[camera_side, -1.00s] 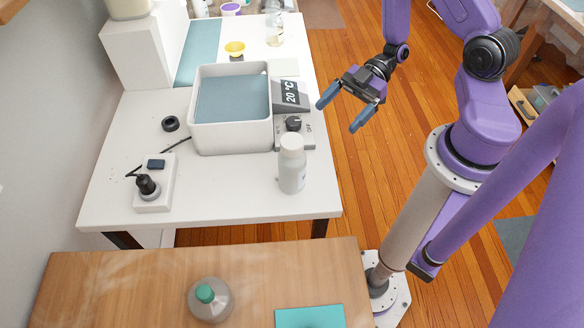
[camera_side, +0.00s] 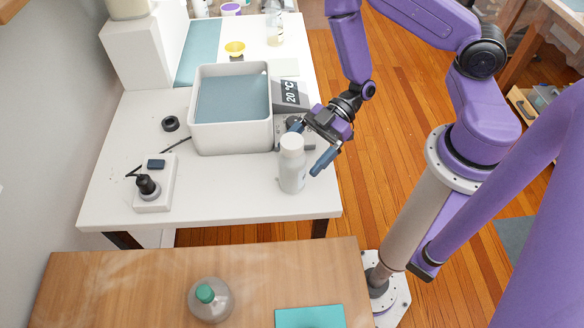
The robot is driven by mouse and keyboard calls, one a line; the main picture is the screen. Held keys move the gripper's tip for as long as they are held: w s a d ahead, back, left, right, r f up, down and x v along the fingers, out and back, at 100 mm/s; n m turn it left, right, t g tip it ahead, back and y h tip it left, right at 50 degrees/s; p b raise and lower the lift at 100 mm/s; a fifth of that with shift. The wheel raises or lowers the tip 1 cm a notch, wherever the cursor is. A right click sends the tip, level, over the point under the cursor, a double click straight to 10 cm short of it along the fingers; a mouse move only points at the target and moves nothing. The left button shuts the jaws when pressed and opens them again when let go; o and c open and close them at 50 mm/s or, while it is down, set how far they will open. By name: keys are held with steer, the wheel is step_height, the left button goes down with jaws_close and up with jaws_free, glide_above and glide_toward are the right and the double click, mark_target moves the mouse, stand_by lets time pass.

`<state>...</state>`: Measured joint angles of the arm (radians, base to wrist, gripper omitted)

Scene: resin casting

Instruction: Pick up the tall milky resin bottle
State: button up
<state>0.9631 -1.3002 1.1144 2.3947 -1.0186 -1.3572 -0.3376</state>
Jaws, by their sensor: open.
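The tall milky resin bottle (camera_side: 291,172) stands upright near the right edge of the white table, with a whitish cap on top. My gripper (camera_side: 309,149) is open and empty, just behind and to the right of the bottle. One blue fingertip is partly hidden behind the bottle's cap side, and the other shows to the right of the bottle. I cannot tell whether either finger touches the bottle.
A water bath (camera_side: 231,140) with a 20 °C display stands just left of my gripper.

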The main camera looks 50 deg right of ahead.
mark_target(281, 175)
steer(key=shift+x, duration=1.95)
steer(key=shift+s+r, duration=0.1)
steer(key=c, duration=1.2)
steer(key=shift+c, duration=0.2)
steer(key=shift+r, duration=0.2)
